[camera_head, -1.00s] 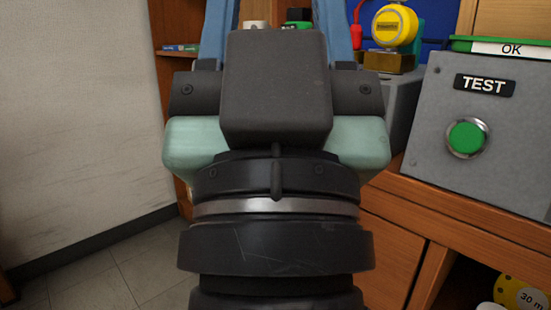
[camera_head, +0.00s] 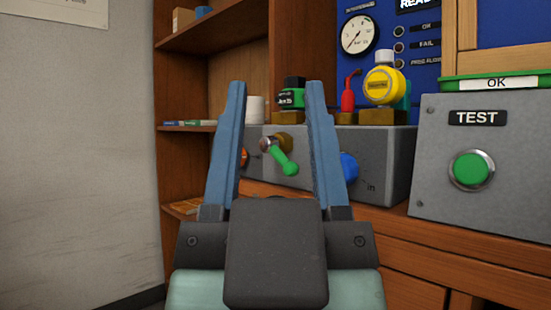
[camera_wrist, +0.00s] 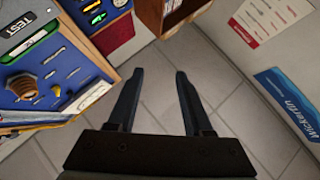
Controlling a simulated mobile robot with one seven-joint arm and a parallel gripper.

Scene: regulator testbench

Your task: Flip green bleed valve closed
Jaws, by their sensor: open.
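The green bleed valve (camera_head: 284,160) is a green lever on a metal pivot, on the front of a grey box. Its lever slants down to the right, with a rounded end. My gripper (camera_head: 274,92) is open and empty, its two blue fingers pointing up in the head view. In that view the valve shows between the fingers, beyond them; I see no contact. The wrist view shows the open fingers (camera_wrist: 157,75) over bare tiled floor, with nothing between them. I cannot make out the valve there.
A blue knob (camera_head: 348,167) and a partly hidden orange knob (camera_head: 244,156) flank the valve. A yellow regulator (camera_head: 383,86) and a red bottle-like part (camera_head: 348,93) stand above. The TEST box (camera_head: 440,180) with a green button is at right. A wooden shelf (camera_head: 190,215) stands left.

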